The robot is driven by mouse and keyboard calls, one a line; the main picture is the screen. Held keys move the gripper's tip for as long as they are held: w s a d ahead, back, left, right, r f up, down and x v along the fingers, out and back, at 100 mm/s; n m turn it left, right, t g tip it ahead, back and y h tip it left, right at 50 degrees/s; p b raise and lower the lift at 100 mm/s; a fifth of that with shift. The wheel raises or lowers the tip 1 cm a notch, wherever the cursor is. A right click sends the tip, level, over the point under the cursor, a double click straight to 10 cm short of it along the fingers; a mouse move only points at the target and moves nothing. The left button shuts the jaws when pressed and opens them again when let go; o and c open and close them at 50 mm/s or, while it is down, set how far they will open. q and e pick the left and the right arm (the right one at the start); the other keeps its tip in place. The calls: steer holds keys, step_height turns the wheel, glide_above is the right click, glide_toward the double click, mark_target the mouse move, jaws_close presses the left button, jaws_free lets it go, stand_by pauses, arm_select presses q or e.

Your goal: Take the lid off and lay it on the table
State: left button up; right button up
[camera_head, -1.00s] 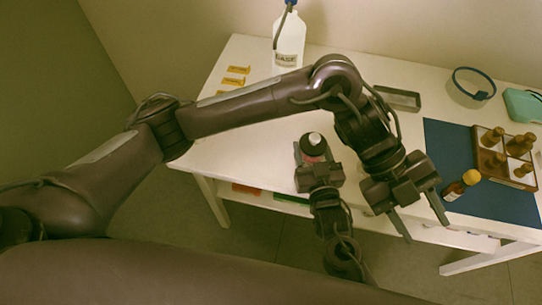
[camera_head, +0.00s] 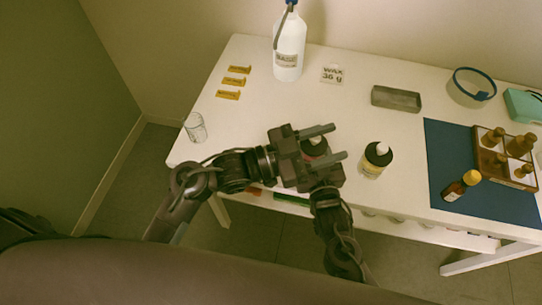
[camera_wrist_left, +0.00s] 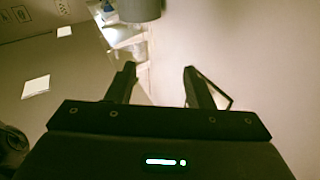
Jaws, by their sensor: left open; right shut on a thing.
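My right gripper (camera_head: 325,182) is shut on a small bottle (camera_head: 313,148) with a pinkish front, held near the table's front edge. My left gripper (camera_head: 326,144) is open, and its two fingers reach to the right over the held bottle. They cover most of the bottle, so its lid is largely hidden and contact cannot be told. In the left wrist view the open left fingers (camera_wrist_left: 160,80) have nothing visible between them; a dark grey round thing (camera_wrist_left: 138,9) shows beyond. The white table (camera_head: 255,135) is clear just left of the grippers.
A glass (camera_head: 195,127) stands at the left edge.

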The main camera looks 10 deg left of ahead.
mark_target(314, 141)
arm_select(q)
steer(key=s+a+f+n+t+y, duration=0.25)
steer(key=a+f+n+y, duration=0.2)
steer(key=a+f, duration=0.4)
steer(key=shift+t+y, duration=0.25)
steer(key=shift+t, duration=0.1)
steer(key=x, duration=0.3)
steer(key=w+a+x, duration=0.1)
steer(key=x, duration=0.3)
steer(key=r+x, duration=0.1)
steer(key=x, duration=0.3)
steer(key=shift+w+a, duration=0.2)
steer(key=shift+w, duration=0.1)
jaws_close()
steer(key=shift+r, duration=0.2)
steer(key=shift+r, duration=0.95)
